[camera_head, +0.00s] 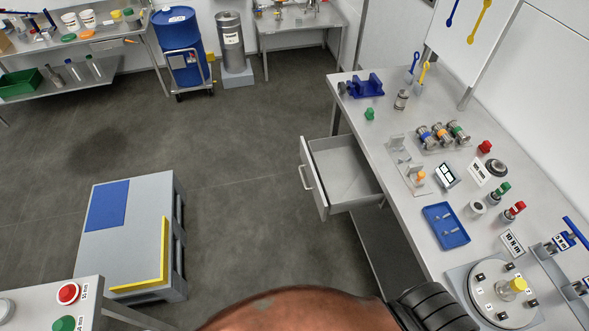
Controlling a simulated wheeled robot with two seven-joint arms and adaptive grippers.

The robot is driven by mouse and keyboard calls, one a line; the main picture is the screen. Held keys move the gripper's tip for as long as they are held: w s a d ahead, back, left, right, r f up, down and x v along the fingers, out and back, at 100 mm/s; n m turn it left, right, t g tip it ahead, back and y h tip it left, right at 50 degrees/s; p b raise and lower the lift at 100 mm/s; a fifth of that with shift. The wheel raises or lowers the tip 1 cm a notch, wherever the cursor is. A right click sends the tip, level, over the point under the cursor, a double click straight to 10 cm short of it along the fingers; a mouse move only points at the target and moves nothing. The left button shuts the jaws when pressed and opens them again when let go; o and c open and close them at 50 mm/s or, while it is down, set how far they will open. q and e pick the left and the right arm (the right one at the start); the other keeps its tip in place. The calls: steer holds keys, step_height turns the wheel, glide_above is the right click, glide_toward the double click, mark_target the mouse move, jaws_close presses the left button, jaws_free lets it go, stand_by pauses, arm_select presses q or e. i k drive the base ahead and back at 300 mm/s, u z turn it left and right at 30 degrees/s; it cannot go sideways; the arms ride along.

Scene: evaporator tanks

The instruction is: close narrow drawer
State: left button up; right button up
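The narrow drawer (346,167) is under the left edge of the long grey workbench on the right. It is pulled out to the left, its light grey inside shows and looks empty. Its front panel (315,181) carries a bar handle (306,189) facing left into the room. Neither gripper can be made out. A brown rounded part and a black ribbed part at the bottom edge look like parts of my own body. Nothing touches the drawer.
The workbench (405,225) holds a blue vise (362,87), a blue tray (446,225), fittings and a round lidded vessel (497,292). A grey platform (141,205) stands at left, and a small table (47,296) at lower left. The floor left of the drawer is clear.

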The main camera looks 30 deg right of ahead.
mark_target(341, 178)
steer(key=z, duration=0.1)
steer(key=i, duration=0.6)
steer(key=z, duration=0.9)
steer(key=i, duration=0.4)
steer(key=z, duration=0.35)
steer(key=k, duration=0.45)
steer(key=z, duration=0.85)
